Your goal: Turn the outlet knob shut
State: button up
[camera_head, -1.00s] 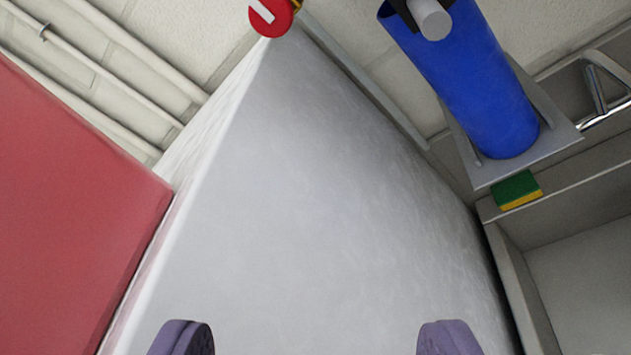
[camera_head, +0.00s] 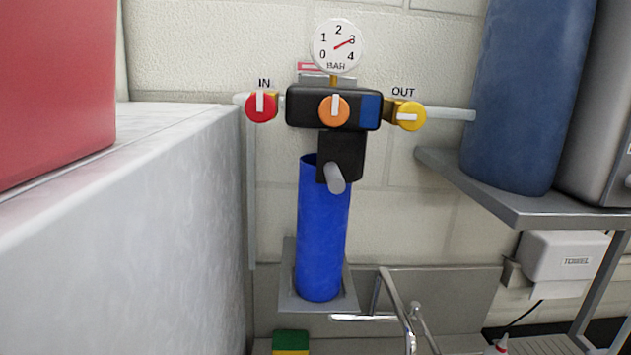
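The yellow outlet knob (camera_head: 414,109) is on the right of the wall unit, below the word OUT, on a pale pipe. Its white bar lies roughly level, along the pipe. The red inlet knob (camera_head: 262,108) is on the left below IN, with its white bar upright. An orange knob (camera_head: 334,111) sits on the black valve body (camera_head: 300,108) between them, its bar upright too. The round gauge (camera_head: 337,46) above reads about 3 bar. My gripper is not in view, so whether it touches anything cannot be seen.
A blue cylinder (camera_head: 321,235) stands below the valve body, with a grey spout (camera_head: 334,178) above it. A pale block (camera_head: 130,240) fills the left, topped by a red box (camera_head: 55,90). A shelf (camera_head: 520,207) with a large blue container (camera_head: 525,90) juts out right of the outlet knob.

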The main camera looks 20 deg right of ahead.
aim_at(411, 116)
jog(key=i+l+z, duration=0.1)
jog(key=l+z, duration=0.15)
jog(key=z, duration=0.2)
jog(key=i+l+z, duration=0.2)
jog(key=z, duration=0.25)
